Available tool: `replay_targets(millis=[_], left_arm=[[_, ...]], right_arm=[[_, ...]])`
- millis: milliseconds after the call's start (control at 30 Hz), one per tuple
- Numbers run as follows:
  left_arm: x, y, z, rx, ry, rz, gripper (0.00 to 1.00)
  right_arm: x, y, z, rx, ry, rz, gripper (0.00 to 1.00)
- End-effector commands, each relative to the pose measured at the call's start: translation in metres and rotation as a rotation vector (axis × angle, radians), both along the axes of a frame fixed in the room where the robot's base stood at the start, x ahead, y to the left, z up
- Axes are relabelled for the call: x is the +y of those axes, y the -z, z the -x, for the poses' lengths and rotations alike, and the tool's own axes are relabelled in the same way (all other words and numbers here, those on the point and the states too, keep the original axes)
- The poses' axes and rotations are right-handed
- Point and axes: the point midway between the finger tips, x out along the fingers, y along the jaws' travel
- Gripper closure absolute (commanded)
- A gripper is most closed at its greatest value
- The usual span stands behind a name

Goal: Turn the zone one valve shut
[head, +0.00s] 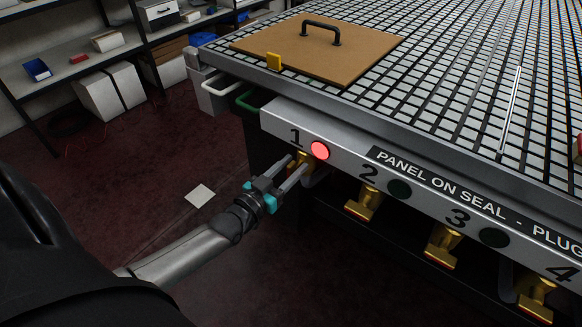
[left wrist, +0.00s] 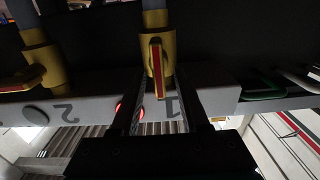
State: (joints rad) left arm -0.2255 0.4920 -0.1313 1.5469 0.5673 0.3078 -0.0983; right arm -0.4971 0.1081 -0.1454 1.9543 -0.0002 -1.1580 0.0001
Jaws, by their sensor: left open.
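The zone one valve (head: 304,160) is brass, under the "1" on the table's front rail, and mostly hidden by my fingers in the head view. A red lamp (head: 320,150) is lit beside the number. In the left wrist view the brass valve (left wrist: 151,50) shows its red-striped handle, roughly in line with its grey pipe. My left gripper (head: 298,163) is open, one finger on each side of the handle. In the wrist view its fingertips (left wrist: 158,88) straddle the handle with gaps showing; contact is not visible. My right gripper is not in view.
Valves two (head: 363,204), three (head: 442,246) and four (head: 536,298) line the rail to the right. The lamps at two (head: 399,189) and three (head: 494,238) are dark. A brown panel (head: 335,50) with a black handle lies on the grid table. Floor to the left is mostly clear.

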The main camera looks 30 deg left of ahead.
Motion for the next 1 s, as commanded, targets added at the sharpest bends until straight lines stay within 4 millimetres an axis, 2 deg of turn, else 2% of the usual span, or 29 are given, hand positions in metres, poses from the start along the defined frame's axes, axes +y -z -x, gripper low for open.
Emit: replay_targets(millis=[67, 433, 1000], left_arm=[[-0.0001, -0.0001, 0.0001, 0.000, 0.000, 0.000, 0.57], [0.0000, -0.0001, 0.0003, -0.001, 0.000, 0.000, 0.99], [-0.0002, -0.0004, 0.0003, -0.001, 0.000, -0.011, 1.00]], right_arm=[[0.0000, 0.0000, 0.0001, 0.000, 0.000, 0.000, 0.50], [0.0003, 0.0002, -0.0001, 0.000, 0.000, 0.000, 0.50], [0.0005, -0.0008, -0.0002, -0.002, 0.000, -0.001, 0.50]])
